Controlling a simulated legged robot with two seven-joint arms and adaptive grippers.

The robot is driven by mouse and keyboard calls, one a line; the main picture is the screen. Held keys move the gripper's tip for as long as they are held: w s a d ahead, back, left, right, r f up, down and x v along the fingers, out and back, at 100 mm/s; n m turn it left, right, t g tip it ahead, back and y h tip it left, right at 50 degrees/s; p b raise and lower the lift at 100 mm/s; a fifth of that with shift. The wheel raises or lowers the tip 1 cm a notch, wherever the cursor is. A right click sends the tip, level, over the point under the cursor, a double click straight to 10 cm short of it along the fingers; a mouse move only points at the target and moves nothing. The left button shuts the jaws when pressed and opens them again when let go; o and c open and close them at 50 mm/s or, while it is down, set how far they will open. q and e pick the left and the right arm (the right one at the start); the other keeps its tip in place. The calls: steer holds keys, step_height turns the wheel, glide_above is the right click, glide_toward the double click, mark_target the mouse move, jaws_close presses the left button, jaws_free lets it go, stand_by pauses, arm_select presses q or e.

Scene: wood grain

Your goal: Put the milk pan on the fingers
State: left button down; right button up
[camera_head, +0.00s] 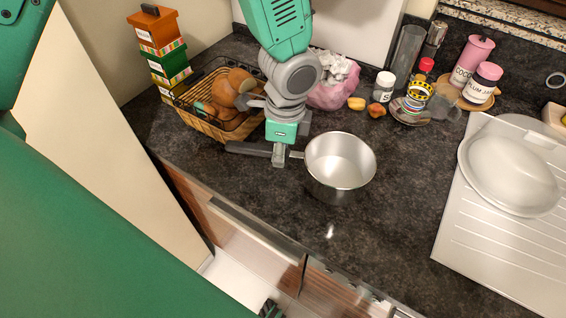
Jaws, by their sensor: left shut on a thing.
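The milk pan (340,165) is a silver, empty, open pan with a dark handle (248,149) pointing left. It is upright, on or just above the dark worktop; I cannot tell which. My left gripper (279,155) comes down from above and is shut on the handle near the pan's body, with its fingers hiding part of the handle. Nothing in view is clearly recognisable as the fingers.
A wire basket of bread (205,129) and stacked boxes (160,45) stand at the left. Small food pieces (366,107), a salt jar (383,87) and pink jars (482,83) stand behind. A white drainer (480,255) is at the right. The worktop (400,200) between pan and drainer is clear.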

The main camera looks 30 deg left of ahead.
arm_select(q)
steer(key=shift+s+f, duration=0.1)
steer(key=shift+f, duration=1.8)
steer(key=c, duration=1.4)
jaws_free()
steer(key=shift+c, duration=0.2)
